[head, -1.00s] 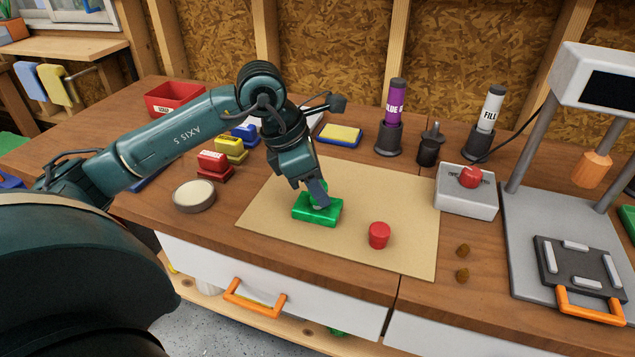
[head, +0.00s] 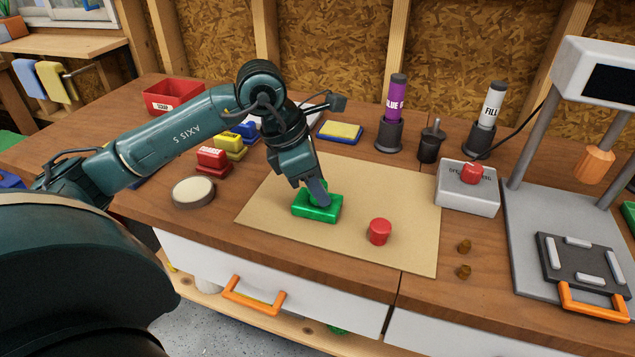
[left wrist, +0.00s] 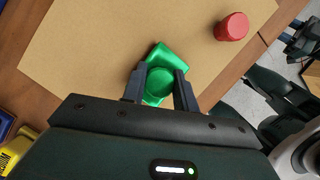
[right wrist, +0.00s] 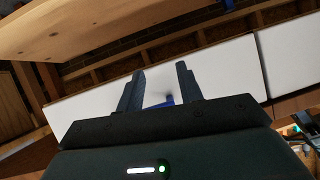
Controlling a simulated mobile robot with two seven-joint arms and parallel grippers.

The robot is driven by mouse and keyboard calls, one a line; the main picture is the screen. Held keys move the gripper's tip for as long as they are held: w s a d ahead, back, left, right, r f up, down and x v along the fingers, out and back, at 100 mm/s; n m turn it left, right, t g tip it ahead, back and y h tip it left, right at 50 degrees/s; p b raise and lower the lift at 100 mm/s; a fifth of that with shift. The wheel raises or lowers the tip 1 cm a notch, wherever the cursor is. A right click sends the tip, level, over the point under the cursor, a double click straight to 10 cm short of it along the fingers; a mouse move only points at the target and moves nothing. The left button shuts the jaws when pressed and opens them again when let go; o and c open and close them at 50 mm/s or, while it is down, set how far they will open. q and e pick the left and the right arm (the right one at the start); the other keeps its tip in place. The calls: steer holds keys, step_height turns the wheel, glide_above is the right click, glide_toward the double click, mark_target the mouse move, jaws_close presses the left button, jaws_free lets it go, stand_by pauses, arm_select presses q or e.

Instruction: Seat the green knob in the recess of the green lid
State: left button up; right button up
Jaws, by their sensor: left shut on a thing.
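The green lid (head: 317,213) is a bright green rectangular block lying flat on the tan mat. My left gripper (head: 318,198) reaches down over its middle, shut on the green knob. The round green knob (left wrist: 157,88) shows between the two fingers in the left wrist view, with the lid (left wrist: 168,52) beyond and under it. The knob is at the lid's middle and looks upright. The fingers and the knob hide the recess, so I cannot tell how deep the knob sits. My right gripper (right wrist: 160,88) is open, away from the mat.
The tan mat (head: 400,200) is mostly clear. A red knob (head: 380,232) stands on it to the right. Two small brown pieces (head: 464,247) lie beside its right edge. A round tin (head: 193,191) and several stamps are at left. A grey box with a red button (head: 468,190) and a press stand at right.

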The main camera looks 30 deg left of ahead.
stand_by(0.3)
arm_select(q)
steer(key=o, duration=1.4)
steer(key=v, duration=1.3)
steer(key=shift+s+r, duration=0.1)
